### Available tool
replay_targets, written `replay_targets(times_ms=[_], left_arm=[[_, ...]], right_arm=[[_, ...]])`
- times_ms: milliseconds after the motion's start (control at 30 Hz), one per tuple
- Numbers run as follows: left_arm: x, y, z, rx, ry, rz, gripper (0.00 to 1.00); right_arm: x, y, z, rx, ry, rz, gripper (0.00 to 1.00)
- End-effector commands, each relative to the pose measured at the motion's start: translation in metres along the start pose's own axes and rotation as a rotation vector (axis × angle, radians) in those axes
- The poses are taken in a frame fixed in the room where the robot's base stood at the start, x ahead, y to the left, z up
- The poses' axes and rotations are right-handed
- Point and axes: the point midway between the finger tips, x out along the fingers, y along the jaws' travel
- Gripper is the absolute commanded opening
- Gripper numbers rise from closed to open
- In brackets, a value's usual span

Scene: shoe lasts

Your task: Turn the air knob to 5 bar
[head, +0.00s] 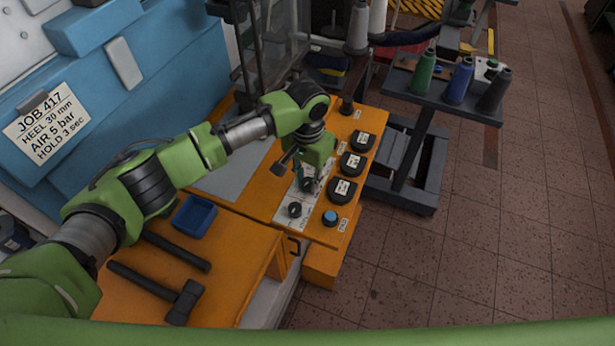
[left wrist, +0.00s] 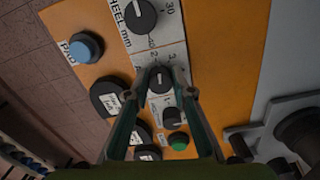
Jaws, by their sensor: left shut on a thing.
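The control panel (head: 281,208) is orange with a white strip of black knobs. My left gripper (head: 308,181) reaches down over the strip. In the left wrist view, its two fingers (left wrist: 160,86) close around the middle black knob (left wrist: 160,78), which I take as the air knob; its label is mostly hidden by a finger. I cannot read its setting. The heel knob (left wrist: 140,14), marked HEEL mm, is at the top, and another black knob (left wrist: 172,116) is below. The job card (head: 45,120) reads heel 30 mm, air 5 bar, hold 3 sec. My right gripper is not in view.
A blue button (head: 330,217) and several labelled black pads (head: 343,190) lie right of the knobs. A green button (left wrist: 179,140) is beyond the knobs. A hammer (head: 180,300) and blue tray (head: 194,216) lie at left. A spool stand (head: 440,92) is at right.

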Motion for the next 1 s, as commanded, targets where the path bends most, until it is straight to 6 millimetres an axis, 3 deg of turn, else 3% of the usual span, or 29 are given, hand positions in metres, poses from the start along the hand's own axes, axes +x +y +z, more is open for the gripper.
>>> replay_targets(times_ms=[400,1000], left_arm=[[-0.002,0.0,0.0,0.384,-0.002,0.002,0.01],[0.0,-0.002,-0.001,0.954,-0.001,0.001,0.01]], right_arm=[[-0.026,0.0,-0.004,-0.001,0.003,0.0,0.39],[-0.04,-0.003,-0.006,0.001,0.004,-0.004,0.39]])
